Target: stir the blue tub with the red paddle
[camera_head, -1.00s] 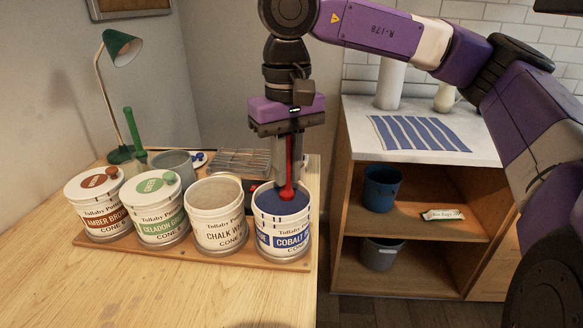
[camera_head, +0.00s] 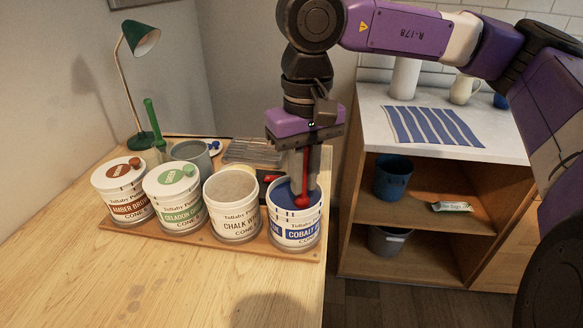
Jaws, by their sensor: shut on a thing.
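The blue tub (camera_head: 296,236) is the rightmost of the tubs on a wooden board. It is open, holds blue glaze, and its label reads COBALT. The red paddle (camera_head: 304,185) hangs upright from my gripper (camera_head: 302,160), with its red lower end at the glaze inside the tub. My gripper is directly above the tub and shut on the paddle. The gripper's fingers hide part of the handle. I cannot tell how deep the paddle's end sits.
An open chalk white tub (camera_head: 231,206) stands just left of the blue tub. Lidded celadon (camera_head: 175,197) and amber brown (camera_head: 124,190) tubs stand further left. A grey pot (camera_head: 193,156) with a green-handled tool (camera_head: 154,124) beside it and a green lamp (camera_head: 141,38) are behind. The table front is clear.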

